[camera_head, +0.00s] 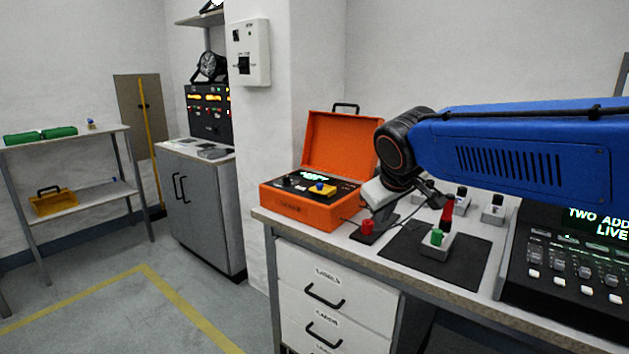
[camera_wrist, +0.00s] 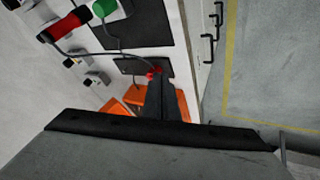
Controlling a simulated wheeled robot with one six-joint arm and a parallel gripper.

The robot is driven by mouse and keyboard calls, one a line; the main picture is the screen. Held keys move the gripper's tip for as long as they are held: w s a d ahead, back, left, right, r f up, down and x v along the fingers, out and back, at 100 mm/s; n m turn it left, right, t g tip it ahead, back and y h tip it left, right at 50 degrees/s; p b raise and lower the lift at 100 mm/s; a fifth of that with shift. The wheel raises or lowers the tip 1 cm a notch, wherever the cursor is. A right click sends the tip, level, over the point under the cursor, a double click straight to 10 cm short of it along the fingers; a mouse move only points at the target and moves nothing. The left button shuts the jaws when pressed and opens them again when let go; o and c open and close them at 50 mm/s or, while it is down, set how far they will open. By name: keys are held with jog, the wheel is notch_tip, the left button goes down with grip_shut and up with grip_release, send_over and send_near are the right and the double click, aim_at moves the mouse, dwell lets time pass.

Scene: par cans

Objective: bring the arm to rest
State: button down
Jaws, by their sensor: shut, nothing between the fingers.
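My blue arm reaches in from the right in the head view and bends down at a black wrist joint. My gripper (camera_head: 386,214) hangs low over the worktop (camera_head: 345,238), between the orange case (camera_head: 300,213) and the dark mat (camera_head: 462,262). In the wrist view my gripper (camera_wrist: 158,80) shows dark fingers together with nothing held. Their tips appear close to a red knob (camera_head: 368,227); I cannot tell whether they touch it. The knob also shows in the wrist view (camera_wrist: 153,72).
A block with a green cap (camera_head: 437,238) and a red handle (camera_head: 447,211) stand on the mat. Small switch boxes (camera_head: 493,208) stand behind. A console (camera_head: 570,265) with lit text is at right. The orange case lid is open. The floor (camera_head: 100,310) at left is clear.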

jog(key=s+d+f+m, duration=0.2)
jog(key=s+d+f, duration=0.2)
jog(key=s, duration=0.4)
jog(key=s+d+f+m+g, duration=0.1)
jog(key=s+d+f, duration=0.3)
jog(key=s, duration=0.5)
jog(key=s+d+f+m+g, duration=0.1)
jog(key=s+d+f+m, duration=0.2)
jog(key=s+d+f, duration=0.2)
jog(key=s+f, duration=0.3)
jog(key=s, duration=0.1)
jog(key=shift+s+y, duration=0.25)
jog(key=shift+y, duration=0.05)
jog(key=shift+d, duration=0.1)
